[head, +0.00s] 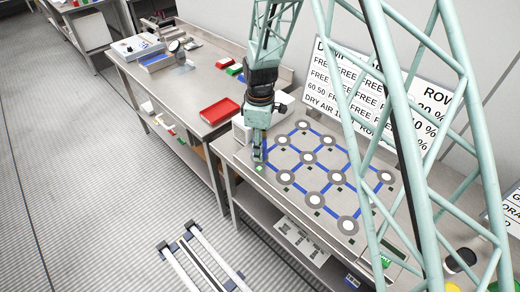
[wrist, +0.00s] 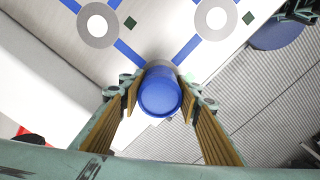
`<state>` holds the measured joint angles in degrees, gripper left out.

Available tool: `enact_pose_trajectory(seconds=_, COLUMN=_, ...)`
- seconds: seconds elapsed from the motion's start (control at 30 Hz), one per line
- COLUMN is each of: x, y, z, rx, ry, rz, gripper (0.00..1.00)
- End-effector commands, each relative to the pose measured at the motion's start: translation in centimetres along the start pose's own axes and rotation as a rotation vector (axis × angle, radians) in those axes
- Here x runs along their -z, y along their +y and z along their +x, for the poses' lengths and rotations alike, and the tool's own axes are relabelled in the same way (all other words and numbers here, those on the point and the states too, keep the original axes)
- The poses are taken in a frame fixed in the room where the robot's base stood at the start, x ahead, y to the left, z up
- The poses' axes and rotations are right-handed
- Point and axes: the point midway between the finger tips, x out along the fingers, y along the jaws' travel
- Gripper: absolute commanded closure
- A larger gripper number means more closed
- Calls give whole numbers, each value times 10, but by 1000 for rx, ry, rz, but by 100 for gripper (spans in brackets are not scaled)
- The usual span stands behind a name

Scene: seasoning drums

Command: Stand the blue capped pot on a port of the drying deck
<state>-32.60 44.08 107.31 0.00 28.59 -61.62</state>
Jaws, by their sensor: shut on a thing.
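The blue capped pot (wrist: 160,97) is between my gripper's fingers in the wrist view, its round cap facing the camera. My gripper (wrist: 166,100) is shut on it. In the head view my gripper (head: 257,158) points down at the left edge of the drying deck (head: 318,182); I cannot make out the pot there. The deck has several grey ring ports with white centres, such as one port (head: 309,157), joined by blue lines. Two ports (wrist: 98,25) (wrist: 215,18) show beyond the pot in the wrist view. The surface under the pot is hidden, so I cannot tell whether it touches.
A sign board (head: 350,85) stands behind the deck. A bench (head: 190,90) to the left carries a red tray (head: 219,111) and small bins. A blue round shape (wrist: 275,37) shows at the wrist view's upper right. All visible port centres look clear.

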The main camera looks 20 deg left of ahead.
Motion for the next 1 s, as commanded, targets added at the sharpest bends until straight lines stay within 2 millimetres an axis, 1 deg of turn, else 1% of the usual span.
enact_pose_trajectory(seconds=0.13, x=0, y=0, z=4, rx=0, ry=0, rz=0, gripper=82)
enact_pose_trajectory(seconds=0.17, x=0, y=0, z=3, rx=0, ry=0, rz=0, gripper=67)
enact_pose_trajectory(seconds=0.3, x=0, y=0, z=3, rx=0, ry=0, rz=0, gripper=56)
enact_pose_trajectory(seconds=0.77, x=0, y=0, z=0, rx=0, ry=0, rz=0, gripper=56)
enact_pose_trajectory(seconds=0.87, x=0, y=0, z=-4, rx=-1, ry=0, rz=0, gripper=56)
enact_pose_trajectory(seconds=1.0, x=0, y=0, z=-14, rx=0, ry=0, rz=0, gripper=56)
